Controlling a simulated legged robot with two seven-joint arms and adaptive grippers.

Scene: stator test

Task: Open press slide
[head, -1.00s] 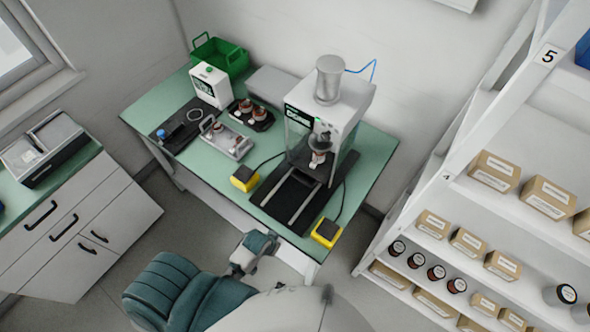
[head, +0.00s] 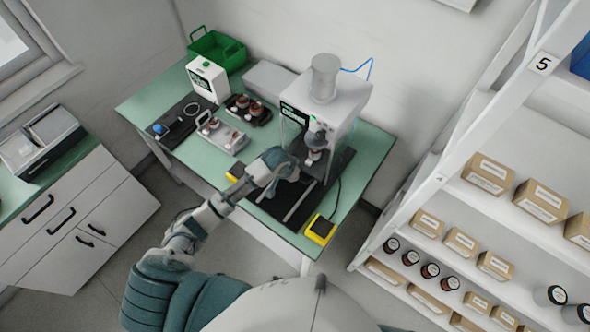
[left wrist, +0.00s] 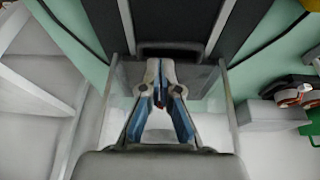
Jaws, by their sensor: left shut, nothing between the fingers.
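The press (head: 338,98) stands at the back right of the green bench, with a grey cylinder on top and clear side guards. Its slide (head: 299,203) is a dark base with two pale rails running toward the front. A stator-like part (head: 316,140) shows under the press head. My left gripper (head: 290,173) is over the slide, just in front of the press opening. My right gripper is out of view.
Yellow button boxes flank the slide, the right one (head: 320,230) clear and the left one (head: 240,175) partly covered by my arm. A grey tray (head: 222,137), a white device (head: 207,80) and a green crate (head: 217,51) stand left. A shelf (head: 440,190) stands right.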

